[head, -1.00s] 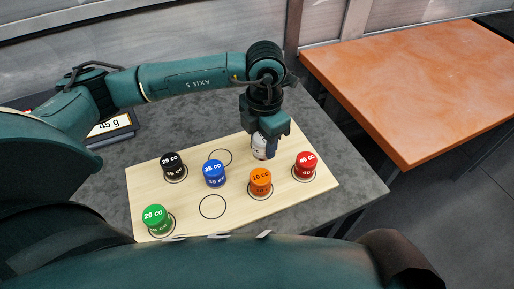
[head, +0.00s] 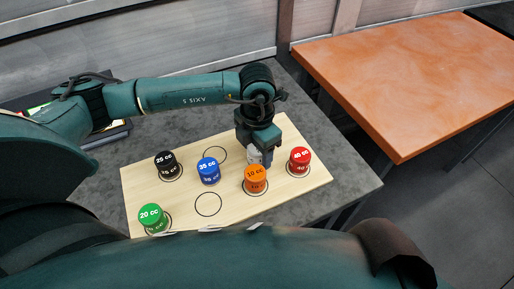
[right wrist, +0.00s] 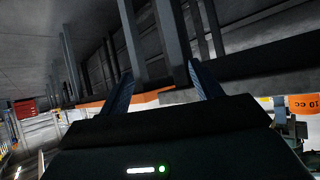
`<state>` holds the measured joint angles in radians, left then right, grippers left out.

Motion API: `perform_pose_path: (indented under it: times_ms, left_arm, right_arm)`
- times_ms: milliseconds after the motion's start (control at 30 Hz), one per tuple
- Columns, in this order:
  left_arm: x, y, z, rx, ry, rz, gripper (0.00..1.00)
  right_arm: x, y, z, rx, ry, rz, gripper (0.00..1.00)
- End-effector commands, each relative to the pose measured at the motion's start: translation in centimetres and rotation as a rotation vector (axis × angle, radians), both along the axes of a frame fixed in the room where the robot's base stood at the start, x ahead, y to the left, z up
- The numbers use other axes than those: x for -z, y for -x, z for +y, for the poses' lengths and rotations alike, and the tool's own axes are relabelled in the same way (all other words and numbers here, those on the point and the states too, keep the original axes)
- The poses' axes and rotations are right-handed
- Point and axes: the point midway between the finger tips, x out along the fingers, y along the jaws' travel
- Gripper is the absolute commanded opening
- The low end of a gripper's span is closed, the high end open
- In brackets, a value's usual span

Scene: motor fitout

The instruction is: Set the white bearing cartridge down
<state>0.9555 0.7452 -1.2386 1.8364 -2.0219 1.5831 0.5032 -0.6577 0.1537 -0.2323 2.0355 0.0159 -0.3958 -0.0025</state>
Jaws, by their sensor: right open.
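The white bearing cartridge (head: 254,155) is in the head view, at the fingers of my left gripper (head: 260,157), over the back right part of the pale wooden board (head: 236,208). My left gripper points down and appears shut on it; the fingers hide part of it. The cartridge's lower end is close to the board, behind the orange 10 cc cap; I cannot tell whether it touches. My right gripper (right wrist: 163,88) is open and empty in the right wrist view.
Caps stand on the board: black (head: 166,164), blue (head: 209,171), green (head: 152,217), orange (head: 255,178) and red (head: 299,160). Two drawn circles, back (head: 215,154) and front (head: 208,204), are empty. An orange-topped table (head: 410,80) stands at the right.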

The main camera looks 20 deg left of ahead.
Motion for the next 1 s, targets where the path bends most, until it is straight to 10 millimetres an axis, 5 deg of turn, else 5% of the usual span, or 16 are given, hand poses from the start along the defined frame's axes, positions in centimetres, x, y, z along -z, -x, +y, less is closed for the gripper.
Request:
perform_pose_path:
  times_ms: [433,1000]
  left_arm:
    - [-0.9,-0.1,0.0,0.0,0.001,-0.003,0.64]
    - [-11.4,-0.1,0.0,0.0,0.001,-0.003,0.64]
  right_arm:
    - [0.1,0.5,0.1,-0.001,-0.002,0.01,0.64]
    - [0.2,0.1,0.6,-0.018,-0.01,-0.021,0.64]
